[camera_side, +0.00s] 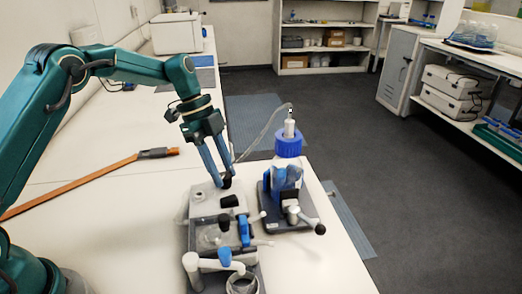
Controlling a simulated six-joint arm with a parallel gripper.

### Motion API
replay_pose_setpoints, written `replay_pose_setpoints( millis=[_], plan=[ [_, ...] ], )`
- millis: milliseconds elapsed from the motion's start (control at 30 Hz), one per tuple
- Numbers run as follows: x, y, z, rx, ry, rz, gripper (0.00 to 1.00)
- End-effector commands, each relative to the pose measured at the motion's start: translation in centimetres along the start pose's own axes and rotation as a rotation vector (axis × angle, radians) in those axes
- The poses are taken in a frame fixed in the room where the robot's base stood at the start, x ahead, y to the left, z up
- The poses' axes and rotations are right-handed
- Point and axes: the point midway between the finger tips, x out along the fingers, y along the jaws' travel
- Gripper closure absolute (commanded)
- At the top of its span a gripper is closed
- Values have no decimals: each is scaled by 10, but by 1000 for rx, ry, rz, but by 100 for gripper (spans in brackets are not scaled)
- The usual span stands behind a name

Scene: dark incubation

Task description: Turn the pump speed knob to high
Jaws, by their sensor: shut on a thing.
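The pump is a grey-white unit (205,207) on a dark base near the front edge of the white bench. A small dark knob (227,183) stands at its back edge. My gripper (225,175) points down from above, its two blue fingers shut on the knob. The fingertips partly hide the knob, so its marking and setting cannot be read. A black rocker-like part (229,201) sits on the pump top just in front of the knob.
Right of the pump stands a blue-capped bottle (288,145) in a dark holder, with a clear tube rising from it. White pipe fittings (210,262) and a blue lever (244,230) sit at the pump's front. An orange strap-like bar (85,180) lies on the bench at left.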

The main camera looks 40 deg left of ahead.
Motion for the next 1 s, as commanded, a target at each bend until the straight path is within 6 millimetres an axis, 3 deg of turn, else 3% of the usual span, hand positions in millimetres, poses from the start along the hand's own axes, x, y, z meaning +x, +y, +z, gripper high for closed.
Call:
replay_pose_setpoints(
  millis=[267, 300, 367, 400, 733, 1000],
  plan=[
    [0, -1, -1, 3, 1, -5, 100],
    [0, -1, -1, 3, 1, -5, 60],
    [0, -1, -1, 3, 1, -4, 37],
    [0, -1, -1, 2, 1, -4, 34],
    [-3, -1, 0, 1, 0, -4, 34],
    [-37, -2, 0, 2, -1, -7, 34]
  ],
)
